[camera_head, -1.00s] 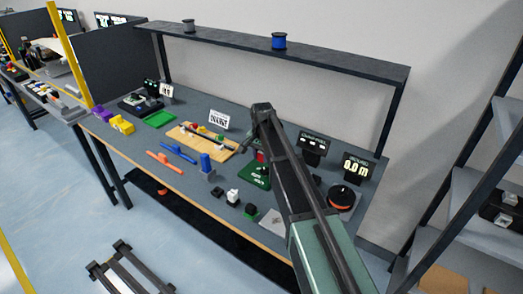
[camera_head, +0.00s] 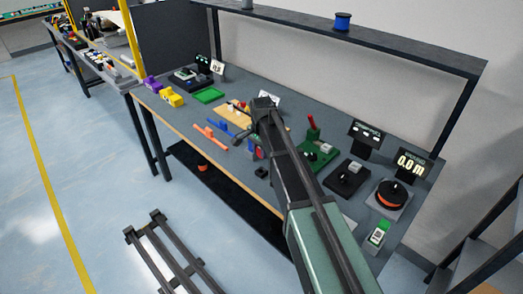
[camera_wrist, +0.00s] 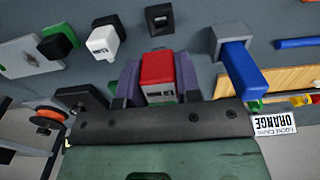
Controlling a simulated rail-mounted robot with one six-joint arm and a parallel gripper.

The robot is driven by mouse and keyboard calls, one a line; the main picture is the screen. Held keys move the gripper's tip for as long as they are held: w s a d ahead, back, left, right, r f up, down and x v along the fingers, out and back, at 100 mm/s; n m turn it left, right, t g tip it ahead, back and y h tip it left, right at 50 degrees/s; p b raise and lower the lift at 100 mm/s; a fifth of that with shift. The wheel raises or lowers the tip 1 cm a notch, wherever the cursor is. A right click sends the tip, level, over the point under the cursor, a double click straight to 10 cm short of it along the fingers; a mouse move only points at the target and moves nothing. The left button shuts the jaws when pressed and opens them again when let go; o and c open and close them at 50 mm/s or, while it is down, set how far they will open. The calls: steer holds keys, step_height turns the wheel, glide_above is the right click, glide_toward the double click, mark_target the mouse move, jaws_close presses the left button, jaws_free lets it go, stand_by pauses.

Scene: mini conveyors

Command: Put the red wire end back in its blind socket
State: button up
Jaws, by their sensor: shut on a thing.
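The red wire end (camera_wrist: 158,68) is a red block with a pale, slotted end, held between the two fingers of my gripper (camera_wrist: 158,74). In the wrist view it appears just below an empty dark square socket (camera_wrist: 158,18), apart from it in the picture. In the head view my arm hides most of the gripper; a bit of red (camera_head: 259,154) shows beside it. The blue wire end (camera_wrist: 243,68) sits in a grey socket (camera_wrist: 229,36) to the right. I cannot tell the exact height or alignment of the red end.
A white block (camera_wrist: 104,42) and a black-and-green block (camera_wrist: 60,42) stand left of the empty socket. An orange spool (camera_head: 391,195) is at the bench's right. A wooden board (camera_head: 232,113) and an orange bar (camera_head: 210,138) lie left of my arm.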

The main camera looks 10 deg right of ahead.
steer(key=shift+f+b, duration=2.15)
steer(key=shift+f, duration=0.35)
steer(key=shift+f, duration=0.1)
steer(key=shift+f+b, duration=0.35)
steer(key=shift+b, duration=0.1)
steer(key=shift+f+b, duration=0.95)
steer(key=o, duration=1.1)
steer(key=shift+c, duration=0.2)
steer(key=shift+r, duration=0.15)
step_height(320, 180, up, 11)
steer(key=p, duration=1.1)
